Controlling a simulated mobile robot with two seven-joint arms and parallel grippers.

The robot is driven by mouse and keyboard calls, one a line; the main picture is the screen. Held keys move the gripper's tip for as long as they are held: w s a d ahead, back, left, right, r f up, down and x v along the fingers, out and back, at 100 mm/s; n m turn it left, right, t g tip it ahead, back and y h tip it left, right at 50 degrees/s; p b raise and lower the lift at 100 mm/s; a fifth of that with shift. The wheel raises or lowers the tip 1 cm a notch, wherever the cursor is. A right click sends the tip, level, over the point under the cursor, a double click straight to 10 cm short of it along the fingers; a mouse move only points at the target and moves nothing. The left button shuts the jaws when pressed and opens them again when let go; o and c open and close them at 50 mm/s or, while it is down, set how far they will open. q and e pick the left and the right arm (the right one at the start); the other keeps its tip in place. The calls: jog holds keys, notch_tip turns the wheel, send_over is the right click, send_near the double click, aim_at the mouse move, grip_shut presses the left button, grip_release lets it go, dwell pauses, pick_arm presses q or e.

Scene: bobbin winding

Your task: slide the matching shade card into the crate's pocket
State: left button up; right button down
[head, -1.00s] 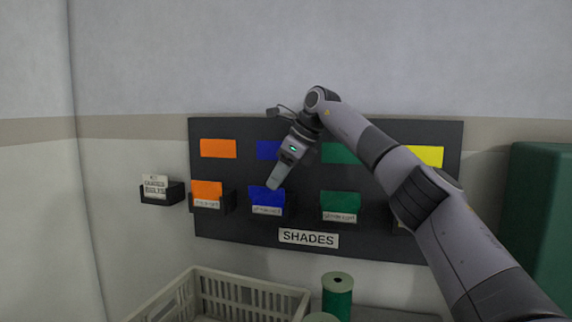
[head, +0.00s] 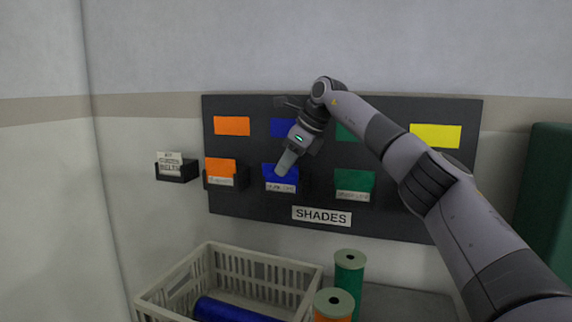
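The blue shade card (head: 281,178) stands in a labelled holder on the dark SHADES board (head: 235,203). My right gripper (head: 284,169) reaches down over it from above, with its fingertips at the card's face or upper edge. I cannot tell whether the fingers are open or shut on the card. An orange card (head: 220,167) and a green card (head: 354,181) stand in holders on either side. The pale slatted crate (head: 262,268) is below the board and holds a blue bobbin (head: 232,311). I cannot make out the crate's pocket. My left gripper is out of view.
A green bobbin (head: 349,270) and an orange bobbin (head: 333,303) stand right of the crate. A wall holder (head: 177,171) with a white labelled card is left of the board. A green block (head: 548,205) stands at the far right. My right arm covers the board's right part.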

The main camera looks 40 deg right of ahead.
notch_tip(320, 180, up, 7)
jog(key=shift+s+a+r, duration=0.15)
jog(key=shift+a+r, duration=0.05)
jog(key=shift+a, duration=0.1)
dwell(0.5)
